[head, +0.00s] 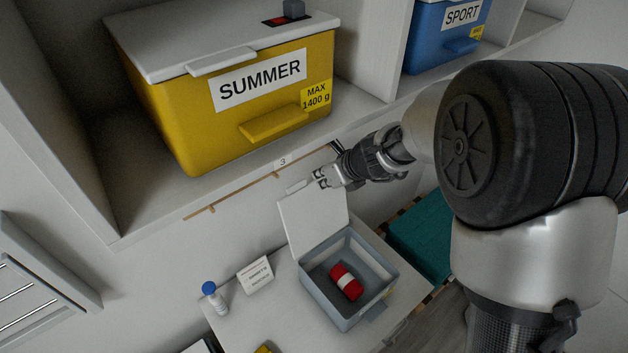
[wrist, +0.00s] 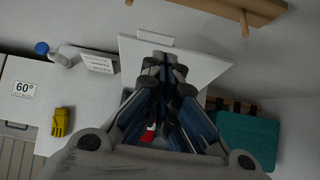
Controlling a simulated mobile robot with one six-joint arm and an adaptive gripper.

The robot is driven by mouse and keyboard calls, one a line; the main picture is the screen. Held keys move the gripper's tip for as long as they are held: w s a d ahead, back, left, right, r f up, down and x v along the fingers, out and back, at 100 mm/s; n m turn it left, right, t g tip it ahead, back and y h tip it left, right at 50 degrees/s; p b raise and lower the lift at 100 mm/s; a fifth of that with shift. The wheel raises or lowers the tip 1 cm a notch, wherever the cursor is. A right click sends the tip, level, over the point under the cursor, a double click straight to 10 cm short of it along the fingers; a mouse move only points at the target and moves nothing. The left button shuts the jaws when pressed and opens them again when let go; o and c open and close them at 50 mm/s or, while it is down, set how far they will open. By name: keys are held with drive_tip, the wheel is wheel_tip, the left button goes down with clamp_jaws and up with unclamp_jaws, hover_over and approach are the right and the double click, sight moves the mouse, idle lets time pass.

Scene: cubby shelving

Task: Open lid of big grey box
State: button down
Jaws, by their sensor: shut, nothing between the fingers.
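The grey box (head: 332,312) stands on a white surface below the shelf in the head view. Its white lid (head: 313,222) is raised and stands upright at the back edge, so the inside is visible. A red roll with a pale band (head: 346,282) lies inside. My gripper (head: 318,181) is shut and empty, near the lid's upper edge; I cannot tell whether it touches the lid. In the wrist view my gripper (wrist: 166,62) is in front of the lid (wrist: 205,69) and hides most of the box.
A yellow SUMMER box (head: 215,120) and a blue SPORT box (head: 437,40) stand on the shelf above. A peg rail (head: 240,191) runs under the shelf. A blue-capped bottle (head: 213,298) and a small sign (head: 256,275) stand left of the box. A teal crate (head: 422,237) is at right.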

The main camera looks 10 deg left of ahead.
drive_tip(key=shift+v, duration=1.25)
drive_tip(key=s+d+f+n+h+b, duration=0.2)
drive_tip(key=s+d+f+n+b, duration=0.3)
drive_tip(key=s+d+n+b, duration=0.3)
drive_tip(key=s+d+f+n+h+b, duration=0.2)
drive_tip(key=s+d+f+n+b, duration=0.4)
drive_tip(key=s+b, duration=0.5)
drive_tip(key=s+d+f+n+h+b, duration=0.2)
drive_tip(key=s+d+f+n+b, duration=0.3)
drive_tip(key=s+d+n+b, duration=0.4)
drive_tip(key=s+d+n, duration=0.1)
drive_tip(key=s+n, duration=0.1)
drive_tip(key=shift+s+d+f+n, duration=0.25)
drive_tip(key=shift+d+f+n, duration=0.05)
